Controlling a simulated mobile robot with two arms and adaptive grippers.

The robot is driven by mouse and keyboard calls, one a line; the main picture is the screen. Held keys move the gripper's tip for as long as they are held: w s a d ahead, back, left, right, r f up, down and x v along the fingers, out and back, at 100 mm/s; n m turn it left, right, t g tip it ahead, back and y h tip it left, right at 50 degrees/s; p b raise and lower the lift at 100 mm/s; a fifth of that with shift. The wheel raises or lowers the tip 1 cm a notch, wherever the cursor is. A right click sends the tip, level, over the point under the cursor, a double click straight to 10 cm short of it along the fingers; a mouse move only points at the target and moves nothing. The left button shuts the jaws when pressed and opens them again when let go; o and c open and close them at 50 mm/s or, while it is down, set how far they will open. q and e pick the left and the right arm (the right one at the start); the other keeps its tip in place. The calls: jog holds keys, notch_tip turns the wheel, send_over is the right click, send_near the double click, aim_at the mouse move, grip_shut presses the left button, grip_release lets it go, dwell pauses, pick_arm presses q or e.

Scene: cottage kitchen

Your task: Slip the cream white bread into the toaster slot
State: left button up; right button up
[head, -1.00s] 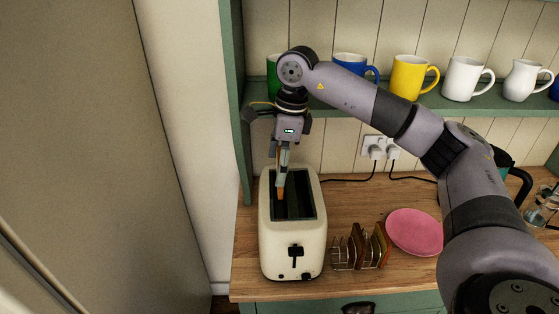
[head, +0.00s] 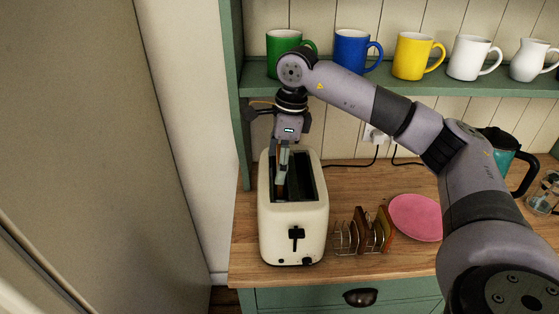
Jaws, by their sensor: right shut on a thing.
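The cream toaster (head: 292,228) stands on the wooden counter, its dark slot opening facing up and its lever on the near side. My right gripper (head: 281,172) points straight down at the left part of this opening, its fingers partly below the rim. It is shut on a thin slice, the bread (head: 279,190), of which only a narrow brownish edge shows. The bread's faces are hidden by the fingers and the toaster, so its cream white colour and its depth in the slot cannot be told. My left gripper is out of view.
A toast rack (head: 364,236) with brown slices stands close right of the toaster, beside a pink plate (head: 416,217). A teal kettle (head: 505,150) is further right. A shelf (head: 400,91) with mugs runs behind my arm.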

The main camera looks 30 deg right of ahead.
jog(key=o, duration=0.8)
notch_tip(320, 180, up, 8)
jog(key=d, duration=0.1)
jog(key=shift+s, duration=0.2)
jog(key=shift+d+r, duration=0.1)
jog(key=shift+r, duration=0.05)
dwell(0.5)
jog(key=shift+s, duration=0.1)
